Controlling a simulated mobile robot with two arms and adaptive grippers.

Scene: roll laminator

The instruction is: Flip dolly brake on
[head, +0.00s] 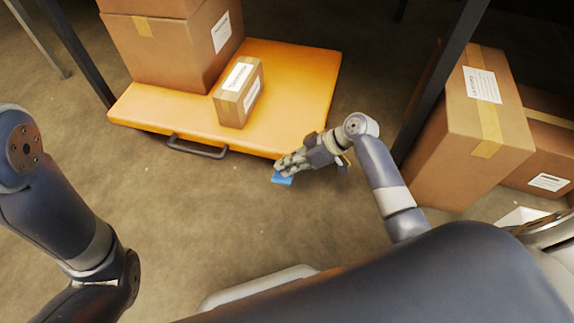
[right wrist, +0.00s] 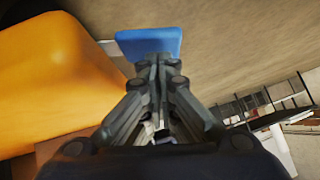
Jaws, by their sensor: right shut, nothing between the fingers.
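The orange dolly (head: 300,85) stands on the floor under a dark frame, with boxes on it. A blue brake pedal (head: 282,179) shows at its front right corner, just below the tips of my right gripper (head: 279,167). In the right wrist view the blue pedal (right wrist: 148,43) lies just beyond the closed fingertips (right wrist: 155,62), with the orange dolly edge (right wrist: 50,75) to the left. I cannot tell whether the fingers touch the pedal. My right gripper is shut and empty. My left arm shows at the left, but its gripper is out of view.
A small carton (head: 238,93) and larger cartons (head: 175,50) sit on the dolly. A dark handle (head: 197,148) juts from its front edge. A tall carton (head: 465,130) stands right of a dark post (head: 435,80). The floor in front is clear.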

